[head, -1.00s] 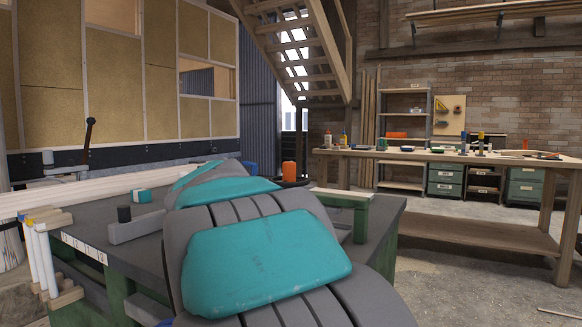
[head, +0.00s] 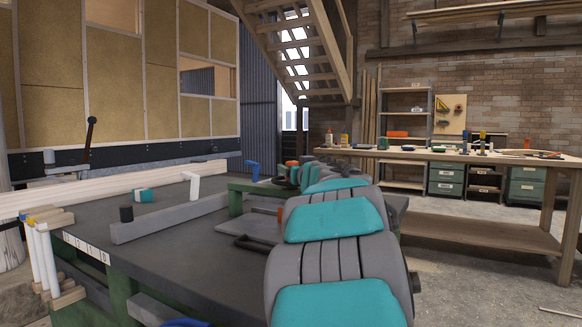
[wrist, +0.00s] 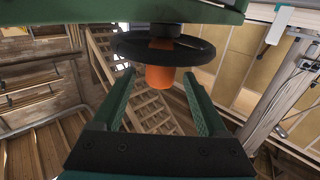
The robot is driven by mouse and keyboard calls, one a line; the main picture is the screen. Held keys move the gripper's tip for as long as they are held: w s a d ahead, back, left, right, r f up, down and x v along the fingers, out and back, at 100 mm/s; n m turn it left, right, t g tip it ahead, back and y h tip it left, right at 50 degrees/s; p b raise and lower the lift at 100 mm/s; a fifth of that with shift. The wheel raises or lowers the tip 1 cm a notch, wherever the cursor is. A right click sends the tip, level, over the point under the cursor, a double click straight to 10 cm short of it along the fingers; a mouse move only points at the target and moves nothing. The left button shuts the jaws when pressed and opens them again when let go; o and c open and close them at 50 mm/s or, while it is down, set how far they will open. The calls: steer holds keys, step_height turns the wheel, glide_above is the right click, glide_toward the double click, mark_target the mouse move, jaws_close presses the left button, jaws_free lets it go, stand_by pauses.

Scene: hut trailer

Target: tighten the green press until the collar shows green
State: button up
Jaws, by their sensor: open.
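The green press (head: 236,200) stands on the dark bench, its crossbeam partly hidden behind my arm. The beam also spans the top of the wrist view (wrist: 190,12). A black handwheel (wrist: 190,52) sits at the beam, with an orange collar (wrist: 160,76) at its hub. The collar shows orange, with no green visible on it. My gripper (wrist: 159,84) is open, and its two green fingers lie on either side of the orange collar with gaps. The fingertips are close to the wheel; I cannot tell whether they touch it.
Long pale timber (head: 110,189) runs behind. A wooden workbench (head: 480,160) with tools stands at the right. Open floor lies in front of it.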

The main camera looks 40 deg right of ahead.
steer(key=shift+x, duration=2.95)
steer(key=shift+c, duration=0.4)
jaws_close()
